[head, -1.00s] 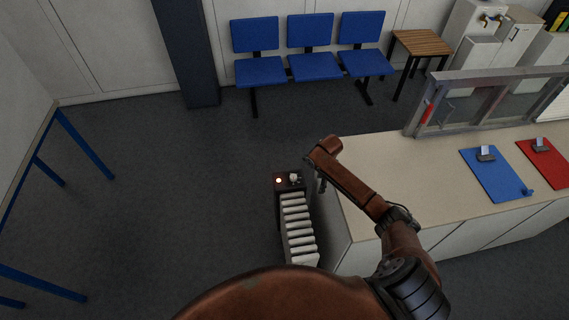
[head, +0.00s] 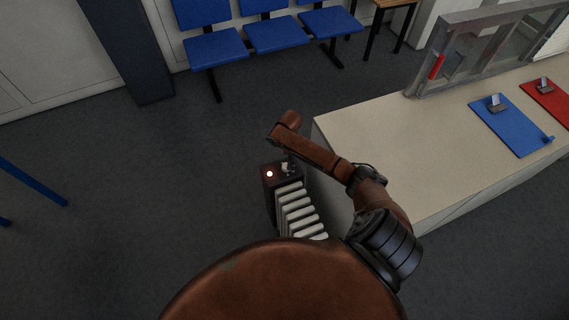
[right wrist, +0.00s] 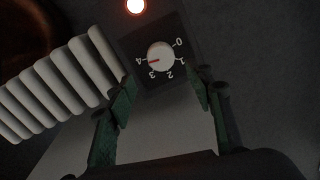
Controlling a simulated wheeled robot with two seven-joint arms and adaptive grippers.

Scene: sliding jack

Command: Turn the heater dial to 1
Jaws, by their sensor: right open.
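The heater (head: 300,212) stands on the floor beside the counter, with white ribs and a dark control panel on top. The white heater dial (right wrist: 162,55) sits on this panel, ringed by the numbers 0 to 4; its red mark points at 4. The dial also shows small in the head view (head: 285,168), partly covered by my right arm. My right gripper (right wrist: 163,88) is open, its green-padded fingers reaching toward the panel on either side below the dial, with nothing between them. In the head view the fingers are mostly hidden. My left gripper is out of view.
A glowing lamp (head: 269,174) is on the panel to the left of the dial. The counter (head: 390,145) stands close on the right, carrying a blue clipboard (head: 512,128) and a red one. Blue chairs (head: 275,33) are at the back.

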